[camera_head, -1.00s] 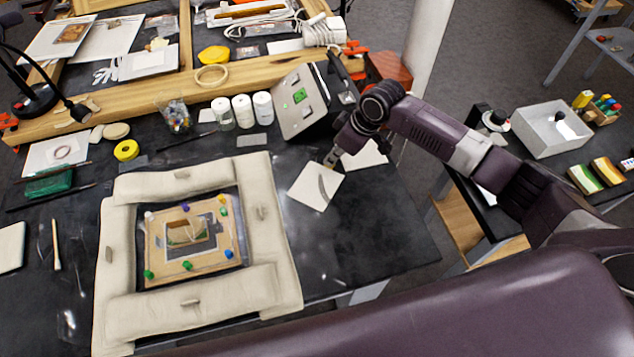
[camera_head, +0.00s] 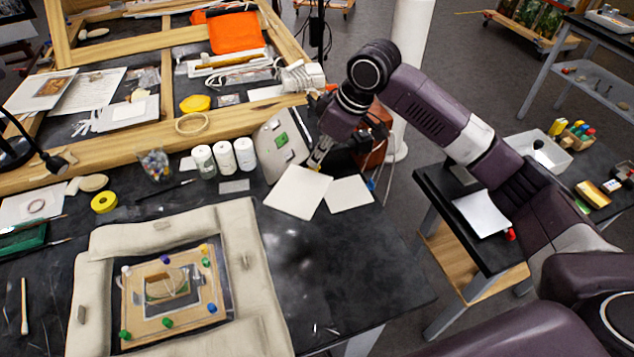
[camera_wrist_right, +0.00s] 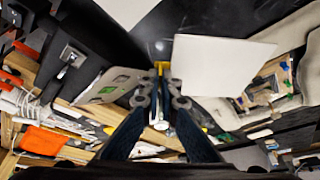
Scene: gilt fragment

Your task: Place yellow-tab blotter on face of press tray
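My right gripper (camera_head: 318,160) is shut on the yellow tab (camera_wrist_right: 161,68) at the edge of a white square blotter (camera_head: 298,192). The blotter hangs out from the fingertips over the black table and shows large in the right wrist view (camera_wrist_right: 218,62). A pale tilted panel (camera_head: 272,145) with a green patch stands just left of the gripper. It may be the press tray, but I cannot be certain. The blotter is in front of this panel, apart from its face as far as I can see. My left gripper is not in view.
A second white sheet (camera_head: 349,194) lies right of the held blotter. Several white-lidded bottles (camera_head: 224,158) stand left of the panel. A padded frame (camera_head: 250,262) surrounds a pinned board (camera_head: 140,318). The black table (camera_head: 350,265) is clear at front right.

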